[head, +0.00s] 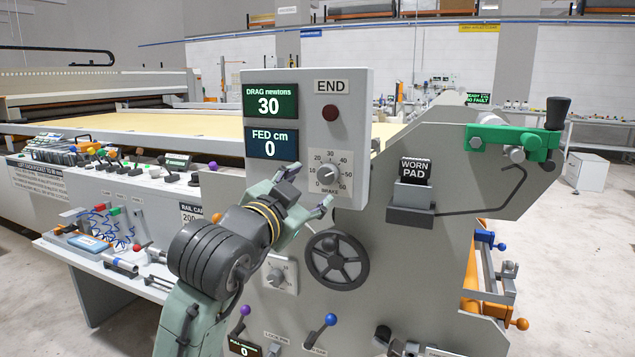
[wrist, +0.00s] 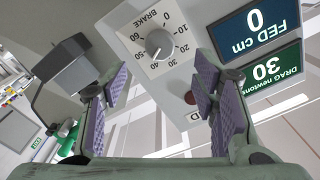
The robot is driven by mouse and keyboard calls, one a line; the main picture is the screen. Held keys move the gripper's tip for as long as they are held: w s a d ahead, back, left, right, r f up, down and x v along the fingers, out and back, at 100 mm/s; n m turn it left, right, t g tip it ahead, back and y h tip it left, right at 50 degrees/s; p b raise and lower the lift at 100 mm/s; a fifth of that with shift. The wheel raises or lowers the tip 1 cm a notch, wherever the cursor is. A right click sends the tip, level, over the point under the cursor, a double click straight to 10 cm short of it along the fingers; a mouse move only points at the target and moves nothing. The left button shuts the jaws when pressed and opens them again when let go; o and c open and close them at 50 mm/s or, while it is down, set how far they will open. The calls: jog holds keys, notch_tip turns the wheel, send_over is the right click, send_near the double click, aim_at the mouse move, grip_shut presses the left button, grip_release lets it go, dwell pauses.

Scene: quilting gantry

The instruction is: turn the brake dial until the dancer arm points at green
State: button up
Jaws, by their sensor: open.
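The brake dial (head: 328,172) is a small grey knob on a white scale marked 0 to 60, on the grey control panel. In the wrist view the dial (wrist: 159,45) appears upside down, between and beyond my fingers. I cannot read its pointer surely. My gripper (head: 307,188) is open, in front of the panel's lower part, its fingers apart on either side of the dial's direction. Purple finger pads show in the wrist view (wrist: 160,85), with nothing between them. I cannot pick out the dancer arm or its green mark for certain.
The drag display (head: 270,104) reads 30 newtons and the fed display (head: 272,143) reads 0 cm. A dark red END lamp (head: 330,112) sits above the dial. A black handwheel (head: 337,260) is below, a WORN PAD box (head: 412,190) right, and a green clamp (head: 510,140) far right.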

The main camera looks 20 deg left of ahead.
jog(key=s, duration=0.4)
dwell(0.4)
